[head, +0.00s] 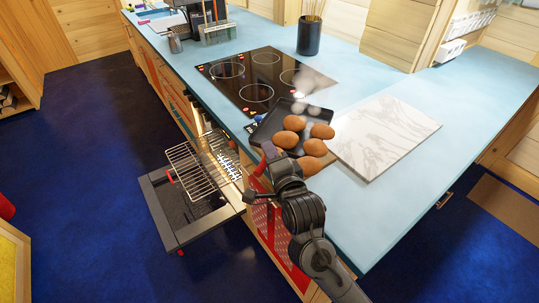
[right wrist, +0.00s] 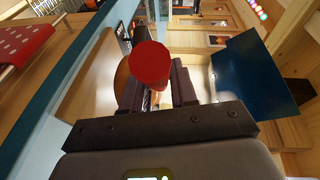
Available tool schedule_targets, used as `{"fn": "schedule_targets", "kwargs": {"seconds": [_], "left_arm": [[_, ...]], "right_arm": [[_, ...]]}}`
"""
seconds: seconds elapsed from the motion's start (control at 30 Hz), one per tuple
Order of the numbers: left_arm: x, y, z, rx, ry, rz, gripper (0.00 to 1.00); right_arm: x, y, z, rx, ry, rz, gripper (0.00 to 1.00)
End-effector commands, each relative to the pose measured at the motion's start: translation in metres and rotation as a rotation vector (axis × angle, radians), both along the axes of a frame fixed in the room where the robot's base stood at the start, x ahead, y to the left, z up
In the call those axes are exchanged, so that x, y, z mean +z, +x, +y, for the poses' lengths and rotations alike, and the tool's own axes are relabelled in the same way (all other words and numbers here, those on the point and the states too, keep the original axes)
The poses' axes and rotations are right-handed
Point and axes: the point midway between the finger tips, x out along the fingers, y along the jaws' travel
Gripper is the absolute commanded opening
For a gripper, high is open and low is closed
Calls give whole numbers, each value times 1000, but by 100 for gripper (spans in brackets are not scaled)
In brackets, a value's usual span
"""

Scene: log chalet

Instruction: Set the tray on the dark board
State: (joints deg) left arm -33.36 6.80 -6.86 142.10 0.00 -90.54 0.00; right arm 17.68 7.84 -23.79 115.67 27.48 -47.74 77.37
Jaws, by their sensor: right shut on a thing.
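The dark tray (head: 262,133) holds several brown rounded rolls or potatoes (head: 286,139), with pale steam above them. It is over the counter's front edge, between the cooktop and a pale slab. My right gripper (head: 272,156) is shut at the tray's front left side. In the right wrist view, a red rounded piece (right wrist: 150,64) sits between the fingers and hides the grip. Whether the tray touches the counter I cannot tell. My left gripper is out of view.
The black cooktop (head: 262,75) lies behind the tray. An oven door (head: 190,215) hangs open below, with a wire rack (head: 200,165) pulled out. A dark utensil pot (head: 309,36) stands at the back. Blue counter (head: 450,110) right of the slab is clear.

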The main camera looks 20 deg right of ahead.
Motion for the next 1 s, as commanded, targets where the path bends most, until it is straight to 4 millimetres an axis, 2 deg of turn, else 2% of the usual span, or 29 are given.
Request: {"fn": "schedule_targets", "kwargs": {"seconds": [0.13, 0.7, 1.0], "left_arm": [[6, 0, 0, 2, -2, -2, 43], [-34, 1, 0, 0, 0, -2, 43], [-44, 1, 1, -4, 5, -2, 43]], "right_arm": [[4, 0, 1, 1, 1, -6, 0], [-53, 0, 0, 0, -1, -7, 0], [-73, 0, 0, 0, -1, -8, 0]]}}
